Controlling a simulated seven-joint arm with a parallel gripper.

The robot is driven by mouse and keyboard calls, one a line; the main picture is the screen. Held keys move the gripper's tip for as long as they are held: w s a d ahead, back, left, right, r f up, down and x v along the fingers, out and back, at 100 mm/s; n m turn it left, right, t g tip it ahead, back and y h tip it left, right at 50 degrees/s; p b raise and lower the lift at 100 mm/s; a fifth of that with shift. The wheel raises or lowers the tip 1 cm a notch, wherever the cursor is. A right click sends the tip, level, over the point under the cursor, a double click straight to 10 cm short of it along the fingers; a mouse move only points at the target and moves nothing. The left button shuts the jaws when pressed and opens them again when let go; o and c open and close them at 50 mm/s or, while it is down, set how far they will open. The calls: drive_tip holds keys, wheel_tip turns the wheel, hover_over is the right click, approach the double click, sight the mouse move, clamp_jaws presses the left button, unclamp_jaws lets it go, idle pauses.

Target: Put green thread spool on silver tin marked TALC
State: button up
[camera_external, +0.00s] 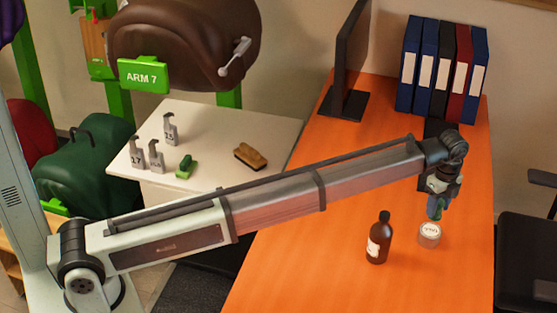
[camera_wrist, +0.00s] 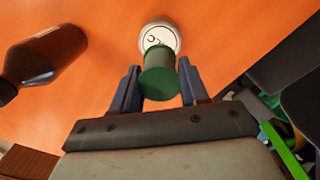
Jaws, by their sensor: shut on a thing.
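The green thread spool (camera_wrist: 159,76) is between the two fingers of my gripper (camera_wrist: 159,85) in the wrist view, and the gripper is shut on it. In the external view my gripper (camera_external: 437,206) points down over the orange table, with the spool mostly hidden between the fingers. The silver tin (camera_external: 429,235) stands on the table just below the gripper. In the wrist view the tin's pale lid (camera_wrist: 158,34) shows beyond the spool, which covers part of it. Its lettering is too small to read. I cannot tell whether spool and tin touch.
A brown bottle (camera_external: 379,238) stands on the table left of the tin; it also shows in the wrist view (camera_wrist: 42,52). Several binders (camera_external: 440,68) and a dark monitor (camera_external: 350,62) stand at the back. The front of the orange table (camera_external: 310,270) is clear.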

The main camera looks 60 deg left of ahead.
sight(435, 219)
drive_tip(key=shift+f, duration=2.65)
drive_tip(key=shift+f, duration=0.1)
drive_tip(key=o, duration=1.1)
drive_tip(key=shift+c, duration=0.2)
wheel_tip(435, 219, up, 12)
drive_tip(key=shift+r, duration=0.15)
